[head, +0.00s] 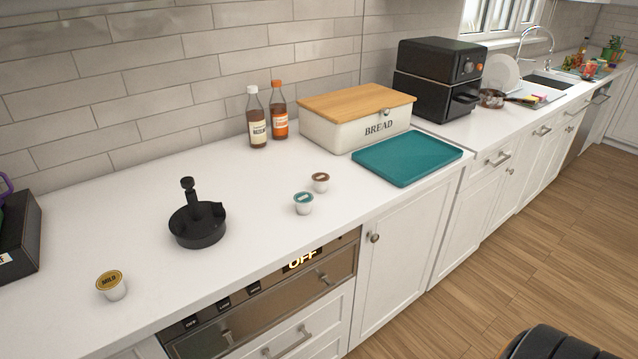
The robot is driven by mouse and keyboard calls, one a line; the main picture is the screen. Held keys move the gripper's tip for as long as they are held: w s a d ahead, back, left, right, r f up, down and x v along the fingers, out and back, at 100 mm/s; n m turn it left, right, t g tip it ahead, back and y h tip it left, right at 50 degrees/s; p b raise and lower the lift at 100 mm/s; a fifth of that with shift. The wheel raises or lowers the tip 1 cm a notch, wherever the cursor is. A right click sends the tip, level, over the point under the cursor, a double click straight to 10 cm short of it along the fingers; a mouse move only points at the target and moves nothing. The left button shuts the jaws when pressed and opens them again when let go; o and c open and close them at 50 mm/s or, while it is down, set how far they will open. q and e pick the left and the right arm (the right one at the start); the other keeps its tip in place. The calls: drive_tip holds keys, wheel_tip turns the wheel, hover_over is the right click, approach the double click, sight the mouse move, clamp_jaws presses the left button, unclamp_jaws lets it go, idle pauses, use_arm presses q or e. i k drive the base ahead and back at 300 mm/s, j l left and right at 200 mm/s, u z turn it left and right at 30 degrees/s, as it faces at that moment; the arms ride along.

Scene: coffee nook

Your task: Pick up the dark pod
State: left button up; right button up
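Three pods stand on the white counter. The one with a dark brown lid (320,182) stands upright in the middle, to the left of the teal tray. A teal-lidded pod (303,204) stands close to it, nearer the front edge and slightly left. A yellow-lidded pod marked MILD (112,286) stands at the lower left, near the counter's front edge. Neither of my grippers is in view.
Two syrup bottles (257,118) (279,112), a bread box (345,124) and the teal tray (405,158) are behind and right. Counter (250,225) around the pods is clear.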

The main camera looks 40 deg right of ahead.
sight(320, 179)
drive_tip(key=i+l+u, duration=0.15)
drive_tip(key=l+u, duration=0.15)
drive_tip(key=l, duration=0.95)
drive_tip(key=l+u, duration=0.3)
drive_tip(key=l, duration=0.95)
